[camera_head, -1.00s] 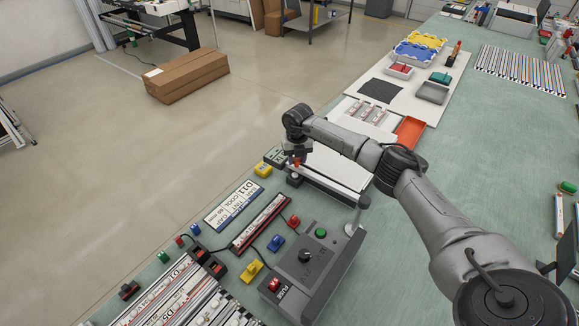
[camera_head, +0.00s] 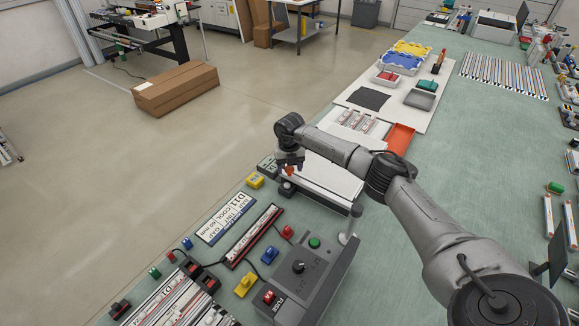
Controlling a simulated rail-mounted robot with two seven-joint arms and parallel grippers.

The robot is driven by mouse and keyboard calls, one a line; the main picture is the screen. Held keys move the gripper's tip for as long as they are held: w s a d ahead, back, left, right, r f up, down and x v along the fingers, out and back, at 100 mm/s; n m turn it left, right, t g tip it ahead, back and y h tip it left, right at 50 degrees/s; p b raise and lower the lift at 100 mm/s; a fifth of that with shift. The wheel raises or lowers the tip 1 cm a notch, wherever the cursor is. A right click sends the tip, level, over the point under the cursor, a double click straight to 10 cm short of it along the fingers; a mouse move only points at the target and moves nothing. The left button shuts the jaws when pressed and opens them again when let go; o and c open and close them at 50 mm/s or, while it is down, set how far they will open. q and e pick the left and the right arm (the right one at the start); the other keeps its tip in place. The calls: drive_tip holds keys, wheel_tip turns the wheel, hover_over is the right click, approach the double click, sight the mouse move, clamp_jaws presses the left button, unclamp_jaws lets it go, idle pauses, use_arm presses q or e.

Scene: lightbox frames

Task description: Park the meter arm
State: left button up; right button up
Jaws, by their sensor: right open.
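The meter arm (camera_head: 322,198) is a dark bar that runs from a grey post (camera_head: 349,229) at its right end, low along the near edge of a white lit panel (camera_head: 334,177). A small dark head (camera_head: 287,188) is at its left end. An orange-red knob (camera_head: 289,171) shows just above that head. My right gripper (camera_head: 290,168) points down at the knob with its jaws open. The fingers are small and dark, and I cannot tell whether they touch the knob. My left gripper is not in view.
A grey control box (camera_head: 315,275) with a green button, black dial and red switch stands in front of the panel. Small coloured blocks, a label card (camera_head: 227,212) and strip frames lie to its left. An orange tray (camera_head: 400,139) is behind my forearm.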

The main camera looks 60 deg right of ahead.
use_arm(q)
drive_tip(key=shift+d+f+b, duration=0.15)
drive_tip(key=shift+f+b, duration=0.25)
use_arm(e)
wheel_tip(320, 180, up, 14)
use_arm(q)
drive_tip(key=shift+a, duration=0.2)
use_arm(e)
drive_tip(key=shift+f, duration=0.1)
idle(0.5)
